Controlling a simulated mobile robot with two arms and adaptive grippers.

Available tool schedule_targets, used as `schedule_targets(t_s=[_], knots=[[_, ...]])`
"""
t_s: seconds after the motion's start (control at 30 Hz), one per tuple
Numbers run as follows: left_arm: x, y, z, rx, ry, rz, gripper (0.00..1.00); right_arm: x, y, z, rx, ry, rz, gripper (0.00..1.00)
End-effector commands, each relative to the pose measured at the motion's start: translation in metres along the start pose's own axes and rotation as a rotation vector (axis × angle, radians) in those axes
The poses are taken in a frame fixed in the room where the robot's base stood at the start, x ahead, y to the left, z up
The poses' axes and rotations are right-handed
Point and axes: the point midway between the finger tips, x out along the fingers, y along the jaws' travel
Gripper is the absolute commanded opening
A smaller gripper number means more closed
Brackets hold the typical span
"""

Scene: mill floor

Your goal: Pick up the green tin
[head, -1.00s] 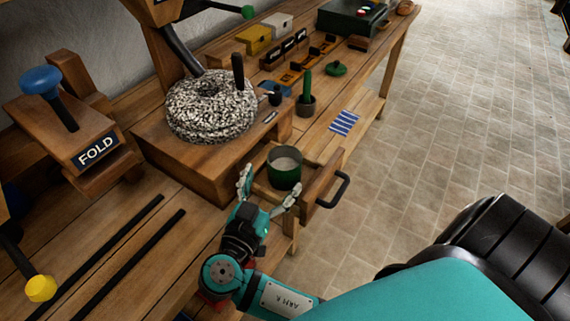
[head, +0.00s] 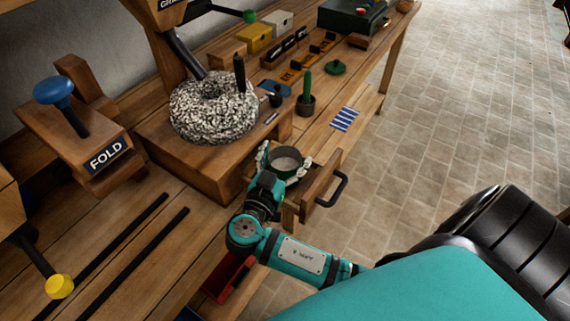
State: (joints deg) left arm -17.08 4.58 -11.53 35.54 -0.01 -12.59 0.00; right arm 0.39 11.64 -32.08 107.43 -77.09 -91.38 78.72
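The green tin (head: 287,161) is an open, round, dark green can with pale contents. It stands upright in the pulled-out wooden drawer at the bench's front edge. My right gripper (head: 284,162) reaches in from the near side. Its two pale fingers are spread, one on the left and one on the right of the tin. I cannot tell whether they touch it. The gripper's body hides the tin's lower near part. My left gripper is not in view.
The drawer front (head: 321,184) with its black handle (head: 333,189) stands right of the tin. A wooden block with a speckled stone ring (head: 212,108) is behind left. A dark green lid (head: 336,68) and a pot with a green stick (head: 306,102) stand farther back.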

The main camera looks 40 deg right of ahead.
Motion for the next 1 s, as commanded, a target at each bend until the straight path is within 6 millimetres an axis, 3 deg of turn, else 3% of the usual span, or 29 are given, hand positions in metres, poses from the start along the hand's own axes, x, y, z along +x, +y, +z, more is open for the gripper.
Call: schedule_targets(t_s=[0.03,0.37,0.67,1.0], knots=[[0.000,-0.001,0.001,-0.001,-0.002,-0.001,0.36,0.000,0.000,0.000,0.000,0.000,0.000,0.74],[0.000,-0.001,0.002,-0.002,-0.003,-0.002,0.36,0.000,0.000,-0.001,0.000,0.001,0.001,0.33],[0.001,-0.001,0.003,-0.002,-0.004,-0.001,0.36,-0.001,0.000,-0.007,0.004,0.001,0.000,0.33],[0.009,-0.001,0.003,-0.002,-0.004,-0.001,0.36,-0.004,0.000,-0.071,0.009,0.000,0.001,0.33]])
